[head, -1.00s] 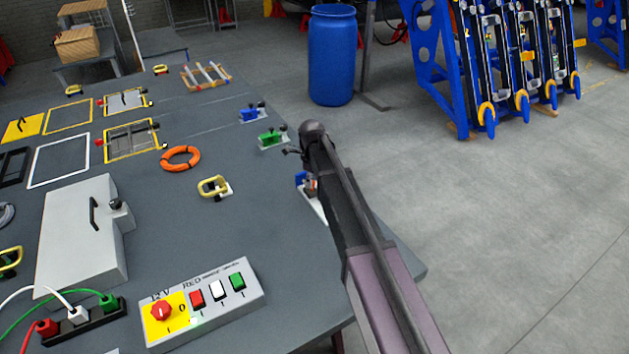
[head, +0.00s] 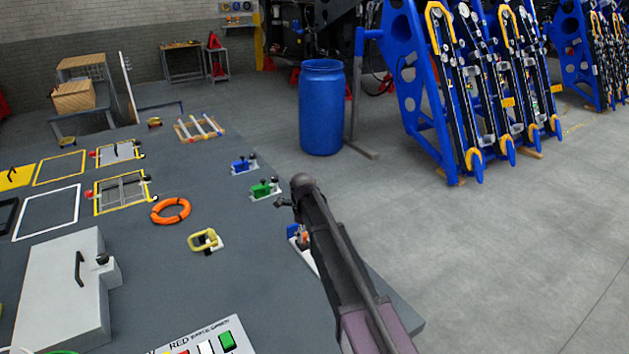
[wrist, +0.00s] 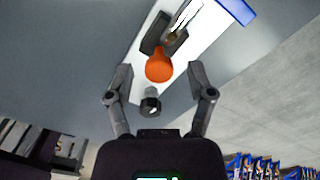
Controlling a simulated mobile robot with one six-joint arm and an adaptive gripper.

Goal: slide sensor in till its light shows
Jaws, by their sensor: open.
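In the wrist view an orange rounded part (wrist: 160,66), which looks like the sensor, sits at a dark bracket (wrist: 163,36) on a white plate (wrist: 205,35). A dark cylindrical piece (wrist: 150,103) with a bright end face lies nearer, in line with it. My gripper (wrist: 158,76) is open, one finger on each side of these parts, with a gap on both sides. In the head view my arm partly hides this fixture, and a bit of orange and blue (head: 299,234) shows beside it. I cannot make out a lit sensor light.
Green (head: 264,189) and blue (head: 243,164) fixtures stand farther back on the grey table (head: 150,265). A yellow clamp-like part (head: 204,240) and an orange ring (head: 171,211) lie to the left. A blue barrel (head: 321,108) stands beyond the table.

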